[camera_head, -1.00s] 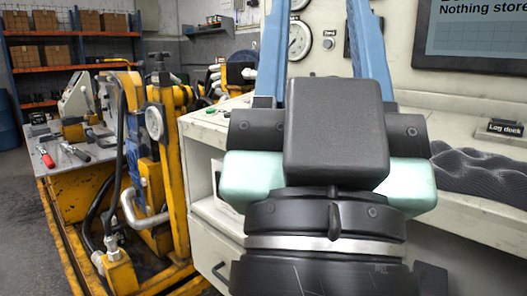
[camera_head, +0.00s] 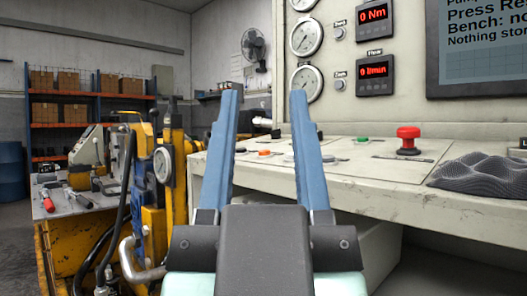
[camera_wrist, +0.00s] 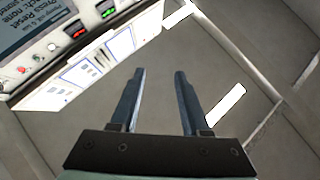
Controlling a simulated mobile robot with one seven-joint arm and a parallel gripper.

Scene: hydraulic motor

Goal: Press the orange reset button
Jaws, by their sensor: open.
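The small orange button (camera_head: 264,153) sits on the pale sloping panel of the bench (camera_head: 390,172). In the head view it shows in the gap between the fingers of my gripper (camera_head: 264,95). My gripper is open and empty, with two blue fingers pointing up and away. The fingers stand nearer the camera than the button, and I see no contact with it. In the wrist view my gripper (camera_wrist: 160,72) is over grey floor or wall, with the bench panel off to the left. I cannot pick out the orange button there.
A red mushroom button (camera_head: 408,138) and a green button (camera_head: 362,139) are on the panel at right. A dark wavy mesh lump (camera_head: 480,174) lies at the panel's right end. Gauges (camera_head: 305,38) and a screen (camera_head: 475,50) are above. Yellow machinery (camera_head: 172,165) stands at left.

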